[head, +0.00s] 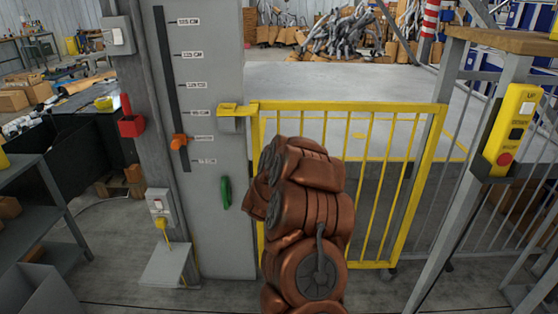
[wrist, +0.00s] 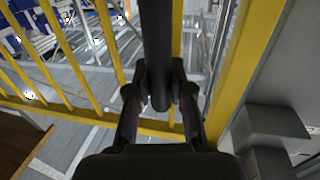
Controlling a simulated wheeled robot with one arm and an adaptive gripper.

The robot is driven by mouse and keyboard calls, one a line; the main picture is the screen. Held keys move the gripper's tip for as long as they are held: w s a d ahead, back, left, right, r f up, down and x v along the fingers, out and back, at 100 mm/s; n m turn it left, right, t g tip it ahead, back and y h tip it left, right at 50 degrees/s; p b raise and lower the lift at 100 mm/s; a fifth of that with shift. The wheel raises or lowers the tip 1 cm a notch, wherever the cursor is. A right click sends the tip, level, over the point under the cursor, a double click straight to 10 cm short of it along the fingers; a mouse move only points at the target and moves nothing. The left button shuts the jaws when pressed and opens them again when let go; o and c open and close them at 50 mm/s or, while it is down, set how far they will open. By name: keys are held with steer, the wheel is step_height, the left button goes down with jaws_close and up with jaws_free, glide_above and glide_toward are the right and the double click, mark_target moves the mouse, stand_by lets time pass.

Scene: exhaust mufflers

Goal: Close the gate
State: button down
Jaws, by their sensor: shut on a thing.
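The yellow barred gate (head: 345,106) stands upright in the middle of the head view. Its left edge is beside the wide grey column (head: 205,60), at a yellow latch bracket (head: 237,109). I cannot tell whether gate and bracket touch. In the wrist view, the gate's thick yellow edge post (wrist: 246,60) is at right and its thinner bars are at left. My gripper (wrist: 160,98) is shut on a dark round bar (wrist: 157,45) in front of the gate bars, which looks like a handle. In the head view, my copper-coloured arm hides the gripper and the gate's lower left.
A yellow control box (head: 511,130) with buttons is on a grey post at right. A grey shelf (head: 40,190) stands at left. A green handle (head: 226,193) is on the column. A grey block (wrist: 270,125) is close right of the gate edge. Pale floor lies behind the gate.

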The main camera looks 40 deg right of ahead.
steer(key=shift+w+a, duration=0.15)
steer(key=shift+a, duration=0.05)
steer(key=c, duration=1.2)
jaws_free()
steer(key=shift+o, duration=0.9)
steer(key=v, duration=1.2)
